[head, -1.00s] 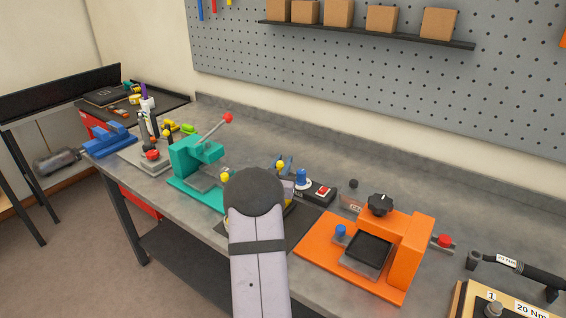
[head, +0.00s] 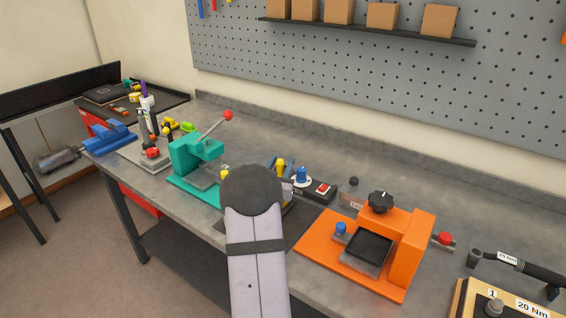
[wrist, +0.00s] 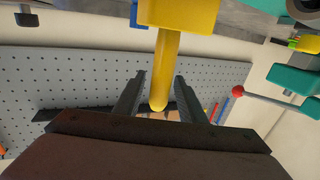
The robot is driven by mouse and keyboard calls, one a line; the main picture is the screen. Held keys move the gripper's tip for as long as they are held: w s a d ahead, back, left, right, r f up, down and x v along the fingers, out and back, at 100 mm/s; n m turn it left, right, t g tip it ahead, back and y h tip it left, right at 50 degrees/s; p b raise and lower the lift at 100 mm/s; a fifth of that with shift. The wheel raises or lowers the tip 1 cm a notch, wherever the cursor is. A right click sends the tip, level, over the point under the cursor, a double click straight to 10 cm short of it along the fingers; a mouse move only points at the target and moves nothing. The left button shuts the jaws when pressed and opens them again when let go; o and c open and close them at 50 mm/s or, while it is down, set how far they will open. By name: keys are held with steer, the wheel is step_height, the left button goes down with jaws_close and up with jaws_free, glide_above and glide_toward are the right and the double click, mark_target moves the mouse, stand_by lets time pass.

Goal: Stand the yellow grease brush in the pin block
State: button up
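In the wrist view, a yellow rod-shaped handle with a rounded end (wrist: 165,65), apparently the grease brush, widens into a broader yellow part at the picture's top. My gripper (wrist: 160,80) has its two dark fingers apart, one on each side of the handle. A narrow gap shows on the handle's left side; contact on the right is unclear. In the head view, a yellow upright piece (head: 281,165), probably the same handle, shows just behind my arm's round joint, which hides my gripper. I cannot single out the pin block for certain.
A teal press (head: 195,158) with a red-balled lever stands left of my arm. An orange fixture (head: 405,250) stands right. A black box with a red switch (head: 323,189) and a blue-topped piece (head: 301,176) are close behind. Bare bench lies along the back.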

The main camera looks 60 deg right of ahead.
steer(key=shift+b+v, duration=0.95)
steer(key=shift+v, duration=1.85)
steer(key=shift+w+a, duration=0.1)
steer(key=shift+w, duration=0.15)
